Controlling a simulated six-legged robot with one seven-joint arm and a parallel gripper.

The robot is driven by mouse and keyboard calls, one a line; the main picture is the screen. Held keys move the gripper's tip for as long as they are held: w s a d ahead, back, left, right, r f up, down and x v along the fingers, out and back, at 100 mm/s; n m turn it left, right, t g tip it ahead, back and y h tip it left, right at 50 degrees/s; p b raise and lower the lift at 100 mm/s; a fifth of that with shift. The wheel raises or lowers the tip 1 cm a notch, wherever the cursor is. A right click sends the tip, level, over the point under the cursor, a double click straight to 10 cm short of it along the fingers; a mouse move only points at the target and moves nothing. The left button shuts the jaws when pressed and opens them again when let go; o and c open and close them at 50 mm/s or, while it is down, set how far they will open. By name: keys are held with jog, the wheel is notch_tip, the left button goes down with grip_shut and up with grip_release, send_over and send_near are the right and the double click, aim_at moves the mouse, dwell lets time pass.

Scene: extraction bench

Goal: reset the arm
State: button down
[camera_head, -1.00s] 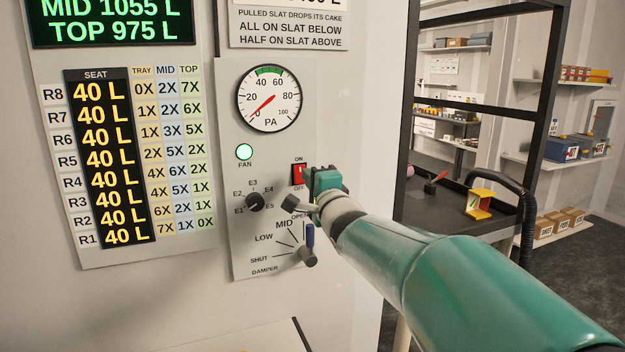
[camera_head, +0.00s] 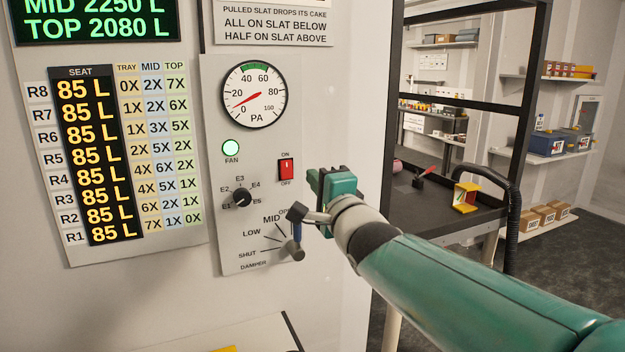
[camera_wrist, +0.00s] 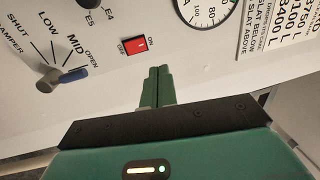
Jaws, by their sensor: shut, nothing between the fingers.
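My gripper (camera_head: 318,184) is at the end of my green arm, in front of the right side of the grey control panel (camera_head: 212,180). In the wrist view its two green fingers (camera_wrist: 158,72) are together with nothing between them. The red fan switch (camera_head: 286,169) is just left of and above the gripper, and apart from it in the wrist view. The green fan lamp (camera_head: 230,148) is lit. The damper lever (camera_head: 293,248) with its blue grip is below the gripper; the grip points toward OPEN.
The PA gauge (camera_head: 254,95) reads just above 0. The selector knob (camera_head: 241,197) sits lower left of the switch. The seat display (camera_head: 87,160) shows 85 L in all rows. A dark cart (camera_head: 432,208) with a yellow item (camera_head: 465,196) stands at right.

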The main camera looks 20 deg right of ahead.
dwell(0.4)
jog(key=s+a+f+n+g, duration=0.5)
jog(key=s+f+n+g, duration=0.2)
jog(key=s+f+n, duration=0.2)
jog(key=s+a+f+n+g, duration=0.5)
jog(key=s+f+n+g, duration=0.2)
jog(key=s+f, duration=0.6)
notch_tip(320, 180, down, 2)
jog(key=shift+s+f+n, duration=0.1)
jog(key=shift+s+n, duration=0.2)
jog(key=shift+n, duration=0.7)
